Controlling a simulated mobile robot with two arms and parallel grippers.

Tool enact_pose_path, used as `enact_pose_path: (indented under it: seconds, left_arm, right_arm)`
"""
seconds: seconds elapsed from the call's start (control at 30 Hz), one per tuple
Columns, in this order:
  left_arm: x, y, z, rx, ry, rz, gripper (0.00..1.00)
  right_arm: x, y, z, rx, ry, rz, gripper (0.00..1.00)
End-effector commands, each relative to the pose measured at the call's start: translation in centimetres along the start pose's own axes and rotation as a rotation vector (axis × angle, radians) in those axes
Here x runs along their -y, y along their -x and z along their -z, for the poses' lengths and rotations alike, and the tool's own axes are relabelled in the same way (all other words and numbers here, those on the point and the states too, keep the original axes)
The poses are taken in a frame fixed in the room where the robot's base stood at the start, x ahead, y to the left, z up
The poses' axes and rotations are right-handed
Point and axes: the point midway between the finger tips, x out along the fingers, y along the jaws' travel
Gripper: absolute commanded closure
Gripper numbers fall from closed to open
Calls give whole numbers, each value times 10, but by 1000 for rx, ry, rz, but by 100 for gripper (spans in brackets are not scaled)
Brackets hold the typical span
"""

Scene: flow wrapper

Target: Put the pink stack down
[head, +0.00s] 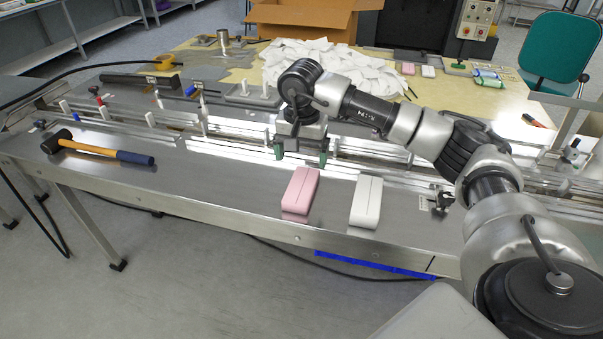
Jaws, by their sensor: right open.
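The pink stack (301,191) lies on the steel surface of the machine bench, near its front edge. A white stack (367,201) lies beside it to the right, with a gap between them. My right gripper (301,155) is open just behind the far end of the pink stack, its green-tipped fingers apart, and nothing shows between them. Whether the fingers touch the pink stack cannot be told. My left gripper is out of view.
A hammer (100,151) lies on the bench at the left. Guide rails with white posts (151,119) run behind the stacks. A pile of white wrappers (322,68) and a cardboard box (312,17) stand farther back. The steel between hammer and pink stack is clear.

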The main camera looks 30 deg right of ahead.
Motion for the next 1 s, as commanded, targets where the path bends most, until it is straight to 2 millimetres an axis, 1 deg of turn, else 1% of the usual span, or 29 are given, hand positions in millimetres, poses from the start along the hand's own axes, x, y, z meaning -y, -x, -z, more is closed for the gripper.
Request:
enact_pose_path:
  seconds: [0.03, 0.1, 0.27, 0.6, 0.67, 0.7, 0.77, 0.87, 0.9, 0.93, 0.97, 1.0]
  left_arm:
    - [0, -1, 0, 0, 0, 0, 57]
    - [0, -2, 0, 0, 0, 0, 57]
    - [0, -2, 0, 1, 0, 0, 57]
    - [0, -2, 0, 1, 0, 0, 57]
    - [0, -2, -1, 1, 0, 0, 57]
    - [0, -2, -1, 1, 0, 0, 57]
    - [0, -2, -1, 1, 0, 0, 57]
    - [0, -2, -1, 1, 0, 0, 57]
    - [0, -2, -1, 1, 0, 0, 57]
    - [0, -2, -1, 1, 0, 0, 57]
    - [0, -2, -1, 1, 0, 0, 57]
    - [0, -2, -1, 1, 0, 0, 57]
  right_arm:
    - [0, 9, 0, -3, 1, 2, 12]
    - [1, 20, 0, -2, 0, 3, 12]
    - [0, 34, 0, -1, 0, 1, 12]
    - [0, 37, 0, 1, 0, 0, 12]
    - [3, 35, -3, 8, 2, 9, 12]
    - [7, 31, -8, 23, 4, 27, 12]
    - [19, 22, -21, 66, 7, 75, 12]
    - [53, 2, -67, 222, -7, 229, 12]
    - [70, -5, -93, 319, -28, 308, 12]
    - [82, -8, -114, 405, -52, 369, 12]
    - [93, -9, -136, 503, -88, 429, 12]
    - [106, -7, -165, 645, -146, 506, 12]
